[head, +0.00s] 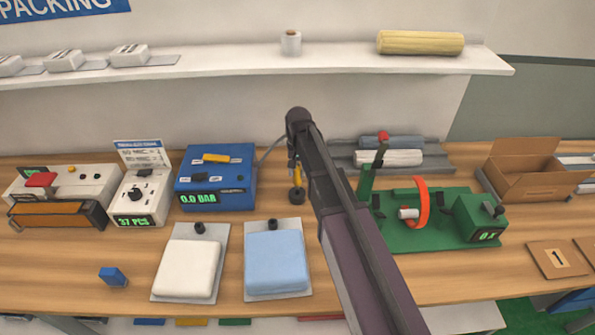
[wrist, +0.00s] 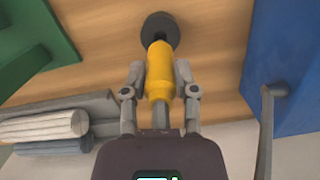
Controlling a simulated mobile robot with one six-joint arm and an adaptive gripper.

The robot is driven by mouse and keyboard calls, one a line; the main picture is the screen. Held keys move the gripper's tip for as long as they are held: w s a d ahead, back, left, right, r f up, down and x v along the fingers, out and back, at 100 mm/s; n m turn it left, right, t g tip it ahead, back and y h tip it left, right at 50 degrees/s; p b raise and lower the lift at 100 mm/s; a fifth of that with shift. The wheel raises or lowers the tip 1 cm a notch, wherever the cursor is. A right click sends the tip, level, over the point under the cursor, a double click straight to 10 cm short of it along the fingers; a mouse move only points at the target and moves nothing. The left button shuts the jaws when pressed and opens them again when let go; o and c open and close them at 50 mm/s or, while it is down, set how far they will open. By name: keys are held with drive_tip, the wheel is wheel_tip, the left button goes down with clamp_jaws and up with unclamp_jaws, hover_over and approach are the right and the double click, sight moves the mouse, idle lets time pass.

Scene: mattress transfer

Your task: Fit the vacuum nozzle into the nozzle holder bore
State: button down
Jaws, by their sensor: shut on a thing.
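The vacuum nozzle (head: 292,170) has a yellow body and a round black end that points down in the head view. In the wrist view, the nozzle (wrist: 160,72) sits upright between both fingers of my gripper (wrist: 159,92), which is shut on its yellow body. In the head view, my gripper (head: 297,165) is mostly hidden by my arm and is just right of the blue vacuum unit (head: 240,177), whose display reads 0.0 BAR. A grey hose runs from the unit toward the nozzle. I cannot make out the nozzle holder bore in either view.
A white pad (head: 187,267) and a blue pad (head: 276,262), each with a black fitting, lie in front. A green machine (head: 450,240) with an orange ring stands right of my arm. Rolls lie on a grey rack (head: 435,150) behind. Wood between the pads and unit is bare.

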sight(297, 181)
drive_tip(key=shift+f+b, duration=0.7)
drive_tip(key=shift+f, duration=0.2)
drive_tip(key=shift+f+b, duration=1.55)
drive_tip(key=shift+b, duration=0.05)
idle(1.7)
drive_tip(key=shift+c, duration=1.5)
unclamp_jaws()
drive_tip(key=shift+r, duration=0.1)
wheel_tip(297, 181, up, 10)
drive_tip(key=p, duration=0.9)
drive_tip(key=shift+f+p, duration=0.25)
drive_tip(key=shift+p, duration=0.15)
drive_tip(key=s+d+n+t, duration=0.1)
drive_tip(key=s+d, duration=1.3)
drive_tip(key=s, duration=0.3)
drive_tip(key=shift+s+n, duration=0.3)
drive_tip(key=shift+n, duration=0.1)
